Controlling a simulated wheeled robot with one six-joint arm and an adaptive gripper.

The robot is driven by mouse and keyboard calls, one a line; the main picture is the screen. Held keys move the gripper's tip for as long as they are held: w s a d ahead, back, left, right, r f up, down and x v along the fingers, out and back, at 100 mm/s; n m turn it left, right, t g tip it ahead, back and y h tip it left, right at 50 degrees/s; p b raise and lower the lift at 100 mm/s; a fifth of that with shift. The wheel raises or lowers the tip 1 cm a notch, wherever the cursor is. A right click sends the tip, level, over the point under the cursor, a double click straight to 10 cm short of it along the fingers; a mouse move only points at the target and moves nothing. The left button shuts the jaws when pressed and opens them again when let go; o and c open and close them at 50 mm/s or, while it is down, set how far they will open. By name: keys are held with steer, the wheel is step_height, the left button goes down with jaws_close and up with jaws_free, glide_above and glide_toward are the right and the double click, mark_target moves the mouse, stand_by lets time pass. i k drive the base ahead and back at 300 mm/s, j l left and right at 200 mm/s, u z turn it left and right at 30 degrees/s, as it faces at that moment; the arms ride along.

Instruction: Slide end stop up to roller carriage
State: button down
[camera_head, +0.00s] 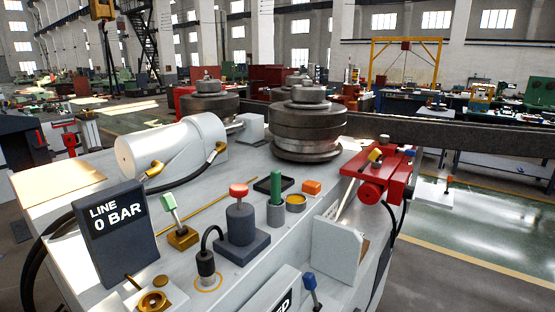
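A brass-coloured block with a pale green-tipped lever (183,236) sits on the grey machine top, left of centre; it looks like the end stop, but I cannot be sure. A thin yellow strip (218,189) runs from near it up and right, towards the rollers. A pale grey block (251,128) stands at the rod end of the white cylinder (172,146), beside the rear-left roller (208,98). It may be part of the roller carriage. The brass-coloured block is clearly apart from it. My gripper is not in view.
A "LINE 0 BAR" display (116,232) is at left. A red unit (376,180) is at right. A long dark beam (450,135) passes the large front roller (304,125).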

mark_target(377, 164)
steer(key=i+l+z, duration=0.1)
steer(key=i+l, duration=0.45)
steer(key=i+l+z, duration=0.1)
steer(key=i+l, duration=0.4)
steer(key=i, duration=0.2)
